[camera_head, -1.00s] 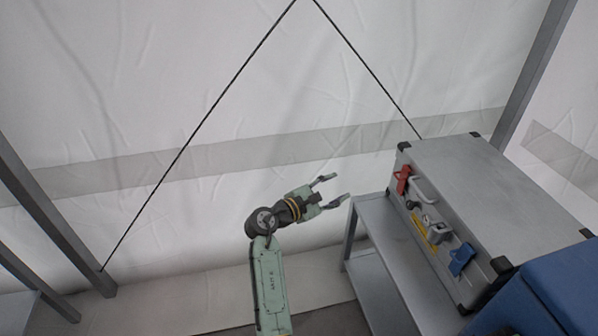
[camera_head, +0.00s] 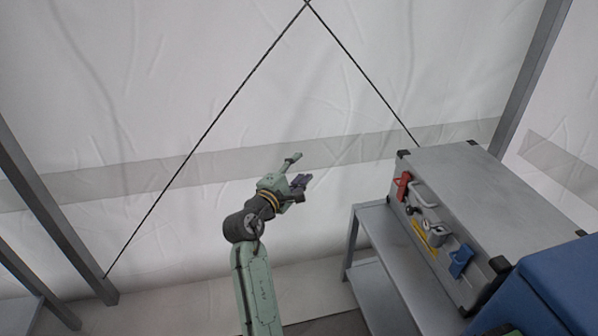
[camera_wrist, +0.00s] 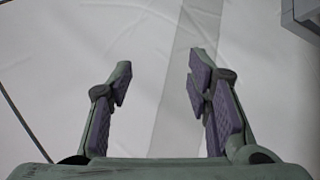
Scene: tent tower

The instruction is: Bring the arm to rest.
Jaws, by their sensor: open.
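My gripper (camera_head: 297,168) is raised in the middle of the head view, in front of the white tent wall. Its two fingers are spread apart and point up and to the right. The wrist view shows the same open gripper (camera_wrist: 155,85) with purple pads and nothing between them. My green arm rises from the bottom edge of the head view. The gripper touches nothing that I can see.
A grey metal case (camera_head: 490,195) with red and blue latches stands on a grey shelf (camera_head: 378,225) at right. A blue box (camera_head: 555,285) is at the lower right. Dark cables (camera_head: 225,105) cross the wall. A grey post (camera_head: 50,205) stands at left.

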